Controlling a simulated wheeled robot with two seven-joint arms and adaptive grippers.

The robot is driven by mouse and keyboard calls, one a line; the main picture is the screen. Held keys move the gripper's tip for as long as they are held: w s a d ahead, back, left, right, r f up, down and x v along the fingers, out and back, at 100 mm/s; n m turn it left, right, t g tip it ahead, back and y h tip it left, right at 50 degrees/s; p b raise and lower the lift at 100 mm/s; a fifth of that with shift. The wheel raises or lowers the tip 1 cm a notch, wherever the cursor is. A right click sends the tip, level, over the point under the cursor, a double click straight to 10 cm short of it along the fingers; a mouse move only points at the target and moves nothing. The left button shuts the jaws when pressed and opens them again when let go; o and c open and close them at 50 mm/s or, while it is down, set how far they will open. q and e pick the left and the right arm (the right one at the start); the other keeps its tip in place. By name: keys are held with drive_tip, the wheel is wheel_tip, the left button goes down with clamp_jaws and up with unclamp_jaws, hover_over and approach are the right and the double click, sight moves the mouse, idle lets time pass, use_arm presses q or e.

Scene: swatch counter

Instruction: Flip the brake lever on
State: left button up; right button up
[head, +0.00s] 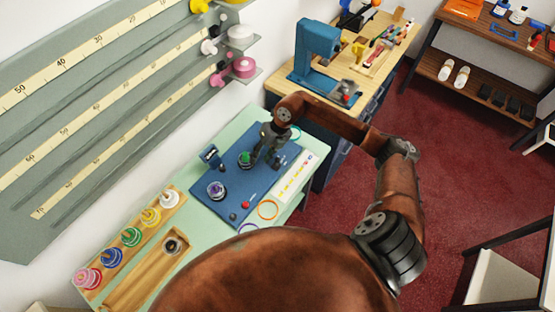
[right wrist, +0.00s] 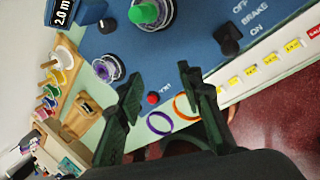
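The brake lever (right wrist: 228,40) is a short black knob on the blue panel (right wrist: 190,40), beside the printed words OFF, BRAKE and ON. It stands near the panel's edge in the right wrist view; I cannot tell which label it leans toward. My right gripper (head: 260,158) is above the panel. In the right wrist view its two dark fingers (right wrist: 160,93) are spread apart with nothing between them, and the lever is beyond the right finger, apart from it. My left gripper is not in view.
On the panel are a green spool (head: 245,158), a purple spool (head: 216,190), a small display (head: 210,154) and a red button (right wrist: 153,98). Orange (head: 267,209) and purple rings (right wrist: 160,123) lie beside it. A wooden spool rack (head: 125,248) stands at the left.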

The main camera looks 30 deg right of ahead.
sight(278, 158)
drive_tip(key=d+h, duration=0.1)
drive_tip(key=d, duration=0.3)
drive_tip(key=d+h, duration=0.1)
drive_tip(key=d, duration=0.3)
drive_tip(key=shift+s+m+g+h, duration=0.15)
drive_tip(key=shift+m+g+h, duration=0.15)
drive_tip(key=shift+g+h, duration=0.1)
drive_tip(key=shift+d+f, duration=0.1)
drive_tip(key=shift+f, duration=0.35)
drive_tip(key=f, duration=0.4)
drive_tip(key=a+f+p, duration=0.1)
drive_tip(key=f, duration=0.1)
drive_tip(key=shift+f, duration=0.35)
clamp_jaws()
